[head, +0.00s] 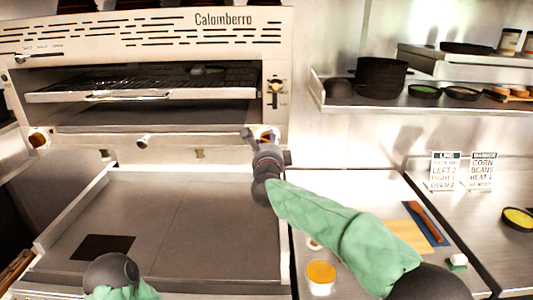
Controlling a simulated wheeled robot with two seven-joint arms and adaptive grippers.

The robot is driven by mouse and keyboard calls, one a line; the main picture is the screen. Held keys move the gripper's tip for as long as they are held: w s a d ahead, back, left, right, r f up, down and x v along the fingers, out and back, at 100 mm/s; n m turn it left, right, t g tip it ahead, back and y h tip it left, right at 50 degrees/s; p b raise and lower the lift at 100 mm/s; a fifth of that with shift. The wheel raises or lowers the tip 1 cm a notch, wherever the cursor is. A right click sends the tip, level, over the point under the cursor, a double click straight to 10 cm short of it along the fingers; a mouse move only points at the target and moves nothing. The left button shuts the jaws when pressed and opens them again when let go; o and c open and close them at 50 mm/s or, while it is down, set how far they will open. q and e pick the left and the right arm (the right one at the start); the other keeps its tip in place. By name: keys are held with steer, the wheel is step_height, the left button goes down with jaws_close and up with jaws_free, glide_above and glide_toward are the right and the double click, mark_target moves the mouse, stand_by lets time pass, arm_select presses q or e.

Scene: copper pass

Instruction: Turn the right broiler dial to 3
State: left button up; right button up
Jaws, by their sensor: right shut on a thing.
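The broiler (120,45) fills the upper left, with a pale front and the name Calomberro on its hood. The right broiler dial (266,134) is at the lower right corner of its front, mostly hidden behind my right gripper. My right gripper (258,136) is at this dial and shut on it; the dial's pointer and numbers cannot be read. The brass-coloured left broiler dial (38,138) is at the lower left corner. Part of my left arm shows at the bottom left, but its gripper is not seen.
A flat griddle (190,225) with a dark square patch lies below the broiler. At right, a wall shelf (420,104) holds a black pot (380,77) and small pans.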

steer(key=m+b, duration=0.3)
steer(key=m, duration=0.2)
steer(key=m+b, duration=0.2)
steer(key=shift+w+d+f+m+b, duration=0.1)
steer(key=shift+d+f+m+b, duration=0.15)
steer(key=shift+f+m+b, duration=0.15)
steer(key=shift+a+f, duration=0.15)
steer(key=shift+f, duration=0.1)
steer(key=o, duration=1.1)
steer(key=shift+o, duration=0.2)
steer(key=shift+d, duration=0.2)
steer(key=shift+s+a+r, duration=0.1)
steer(key=shift+s+r, duration=0.1)
steer(key=shift+r, duration=0.1)
steer(key=s, duration=1.1)
steer(key=shift+s, duration=0.35)
steer(key=shift+f, duration=0.1)
